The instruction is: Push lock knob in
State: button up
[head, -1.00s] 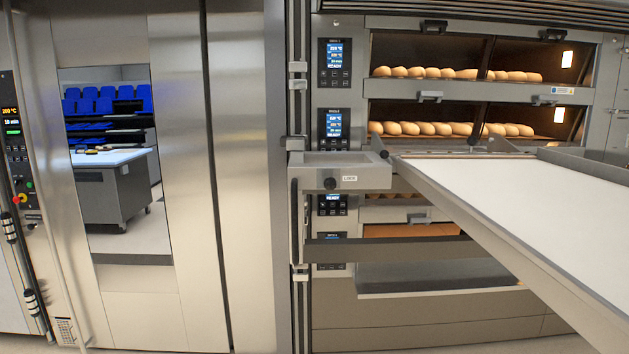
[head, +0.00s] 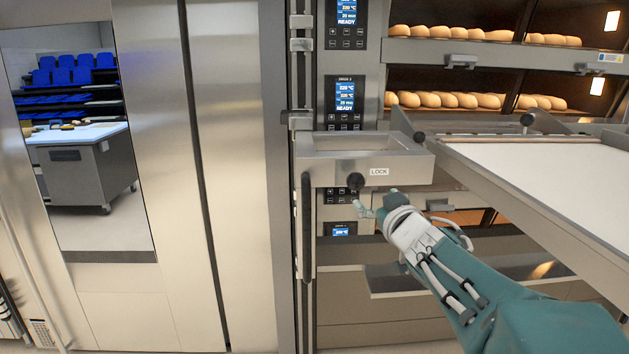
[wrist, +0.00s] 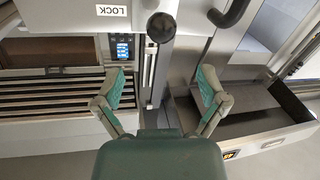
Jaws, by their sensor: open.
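The lock knob (head: 355,181) is a round black knob on the front of a grey metal box (head: 328,172), left of a white label reading LOCK (head: 379,171). In the wrist view the knob (wrist: 161,27) is near the top, above and between my finger pads, with the LOCK label (wrist: 112,10) to its left. My gripper (head: 368,207) is just below the knob in the head view. In the wrist view its two green-padded fingers (wrist: 164,88) are spread wide with nothing between them. I see a gap between the fingers and the knob in the wrist view.
A loader with a white belt (head: 550,180) extends to the right of the box. Oven decks with bread loaves (head: 445,100) stand behind. A tall steel door (head: 225,180) is at the left. A grey bin (wrist: 260,115) shows at right in the wrist view.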

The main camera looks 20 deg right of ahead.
aim_at(359, 184)
jog(key=w, duration=1)
jog(key=shift+w+d, duration=0.15)
jog(key=shift+d, duration=0.15)
